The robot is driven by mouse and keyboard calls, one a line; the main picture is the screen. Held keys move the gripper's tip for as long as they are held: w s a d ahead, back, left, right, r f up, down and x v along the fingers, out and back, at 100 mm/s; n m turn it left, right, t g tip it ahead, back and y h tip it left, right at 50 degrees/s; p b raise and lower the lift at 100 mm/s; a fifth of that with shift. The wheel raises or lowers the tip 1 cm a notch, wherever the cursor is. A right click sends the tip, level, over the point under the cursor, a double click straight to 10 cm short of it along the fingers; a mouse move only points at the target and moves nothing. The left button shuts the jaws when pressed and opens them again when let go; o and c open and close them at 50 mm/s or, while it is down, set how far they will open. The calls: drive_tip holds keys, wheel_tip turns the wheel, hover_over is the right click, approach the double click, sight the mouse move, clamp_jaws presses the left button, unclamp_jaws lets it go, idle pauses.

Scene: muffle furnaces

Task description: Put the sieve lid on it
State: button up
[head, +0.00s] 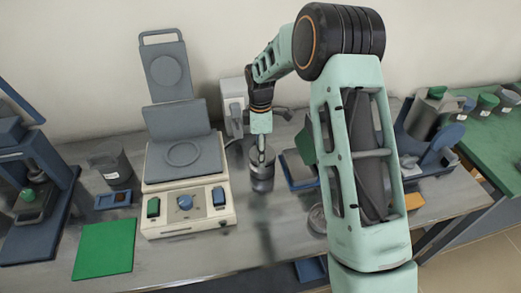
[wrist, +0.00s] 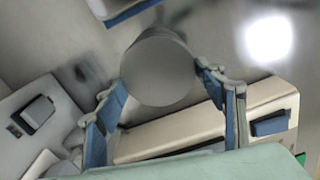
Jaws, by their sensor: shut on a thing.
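My gripper (head: 262,152) points down at the middle of the bench, just right of the cream device. In the wrist view its two blue-padded fingers (wrist: 163,84) are shut on a plain grey round piece, which looks like the sieve lid (wrist: 158,72). In the head view a short metal cylinder (head: 262,178), perhaps the sieve, shows directly under the fingers. I cannot tell whether the lid is apart from it or touching it. A second round metal piece (head: 317,218) lies on the bench, partly hidden by my arm.
The cream device (head: 188,215) with knobs and a raised grey plate stands close left of my gripper. A blue-grey device (head: 298,170) is close on the right. A green mat (head: 104,248) lies front left. Bare bench (head: 265,225) shows in front of the cylinder.

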drive_tip(key=shift+f, duration=0.2)
drive_tip(key=o, duration=1.7)
drive_tip(key=shift+r+p, duration=2.05)
drive_tip(key=shift+r, duration=1.5)
